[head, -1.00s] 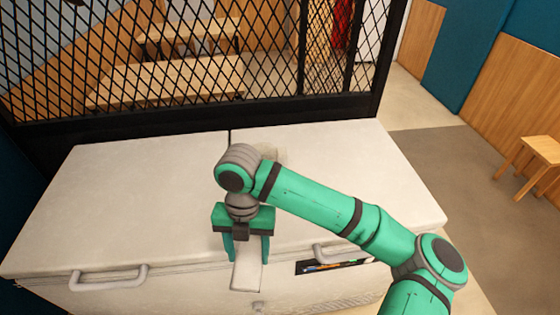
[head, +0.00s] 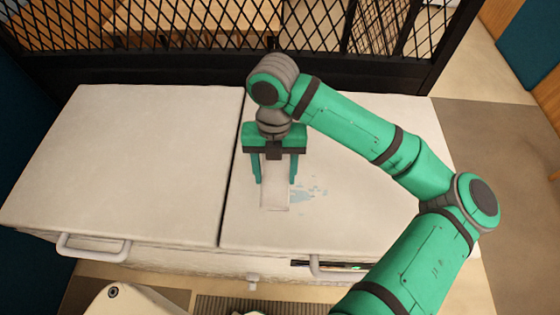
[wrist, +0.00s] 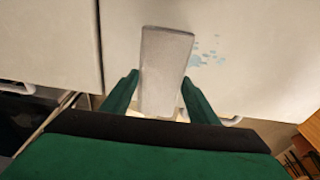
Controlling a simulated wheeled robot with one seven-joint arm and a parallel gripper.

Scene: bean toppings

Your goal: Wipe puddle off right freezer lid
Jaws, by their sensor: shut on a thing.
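The right freezer lid (head: 352,212) is white and closed. A small pale blue puddle (head: 310,192) of scattered drops lies on it, right beside my gripper; the puddle also shows in the wrist view (wrist: 204,55). My gripper (head: 275,182) points down over the left part of this lid. It is shut on a pale grey rectangular wiping pad (head: 274,192), seen between the fingers in the wrist view (wrist: 163,70). The pad is at or just above the lid; I cannot tell whether it touches. My arm hides part of the lid's right side.
The left freezer lid (head: 130,165) is closed and bare, with a handle (head: 93,248) at its front. A black mesh partition (head: 215,72) stands behind the freezer. Another handle (head: 325,268) is at the right lid's front edge.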

